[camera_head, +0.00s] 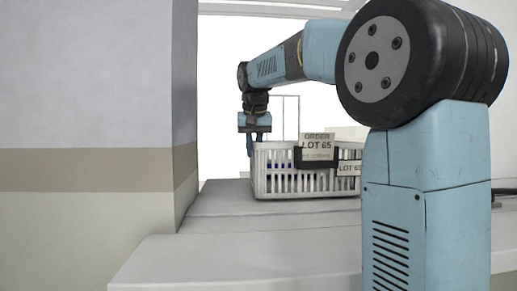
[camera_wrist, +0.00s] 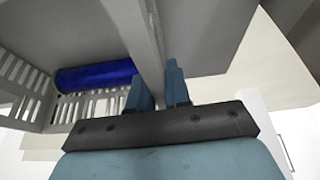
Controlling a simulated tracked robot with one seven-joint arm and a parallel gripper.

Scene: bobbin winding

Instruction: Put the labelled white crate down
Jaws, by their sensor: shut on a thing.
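The white slatted crate (camera_head: 285,178) is in the head view, at the far part of the grey surface, with a label reading "ORDER LOT 65" (camera_head: 317,146) on its near side. My gripper (camera_head: 251,138) is at the crate's left end, fingers pointing down. In the wrist view, my gripper (camera_wrist: 163,92) is shut on the crate's wall (camera_wrist: 142,42), one finger on each side. A blue cylinder (camera_wrist: 95,76) lies inside the crate, and bits of blue show through the slats in the head view. My arm hides the crate's right part. I cannot tell whether its base touches the surface.
The grey surface (camera_head: 225,220) is bare in front of and left of the crate. A wall or pillar (camera_head: 90,120) stands close at the left. A second label reading "LOT 6" (camera_head: 349,168), partly hidden, shows beside the first.

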